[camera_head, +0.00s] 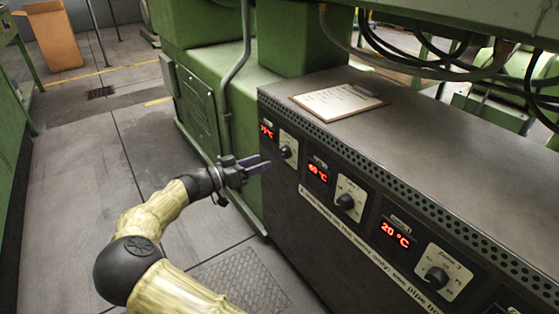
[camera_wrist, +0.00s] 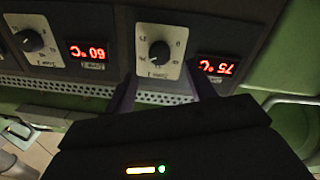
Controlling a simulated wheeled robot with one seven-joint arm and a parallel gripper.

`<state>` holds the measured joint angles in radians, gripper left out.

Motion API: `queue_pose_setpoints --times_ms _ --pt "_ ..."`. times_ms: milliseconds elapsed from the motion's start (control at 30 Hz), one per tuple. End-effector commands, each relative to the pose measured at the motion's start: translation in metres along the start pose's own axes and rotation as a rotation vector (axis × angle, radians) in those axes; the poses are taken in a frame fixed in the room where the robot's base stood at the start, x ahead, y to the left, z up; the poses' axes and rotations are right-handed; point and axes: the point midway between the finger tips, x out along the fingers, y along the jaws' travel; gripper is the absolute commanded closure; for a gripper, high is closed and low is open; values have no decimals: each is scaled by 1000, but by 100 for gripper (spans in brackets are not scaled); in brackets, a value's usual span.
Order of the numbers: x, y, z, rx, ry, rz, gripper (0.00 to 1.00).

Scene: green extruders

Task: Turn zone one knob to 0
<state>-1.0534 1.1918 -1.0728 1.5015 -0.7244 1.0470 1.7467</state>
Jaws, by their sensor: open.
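The zone one knob (camera_head: 286,152) is a round black dial on a white plate, on the extruder's dark control panel beside a red display (camera_head: 267,132) reading 75 °C. In the wrist view the panel appears upside down, and the knob (camera_wrist: 160,50) lies just beyond my fingers, centred between them. I cannot clearly read the number its pointer faces. My gripper (camera_head: 262,165) is open and empty, pointing at the panel just left of and below the knob in the head view. In the wrist view the two dark fingers (camera_wrist: 163,88) are spread apart and not touching the knob.
The zone two knob (camera_head: 345,201) with a 60 °C display (camera_head: 318,173) and the zone three knob (camera_head: 437,277) with a 20 °C display (camera_head: 395,234) sit further right. A clipboard (camera_head: 336,101) lies on the panel top.

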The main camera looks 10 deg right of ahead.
Motion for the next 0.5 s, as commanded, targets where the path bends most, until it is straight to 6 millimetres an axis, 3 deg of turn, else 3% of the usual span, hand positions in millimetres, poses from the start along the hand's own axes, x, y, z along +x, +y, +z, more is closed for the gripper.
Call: queue_pose_setpoints --times_ms 300,500 --pt "56 0 3 3 -2 2 44" --pt "73 0 1 2 -1 0 44"
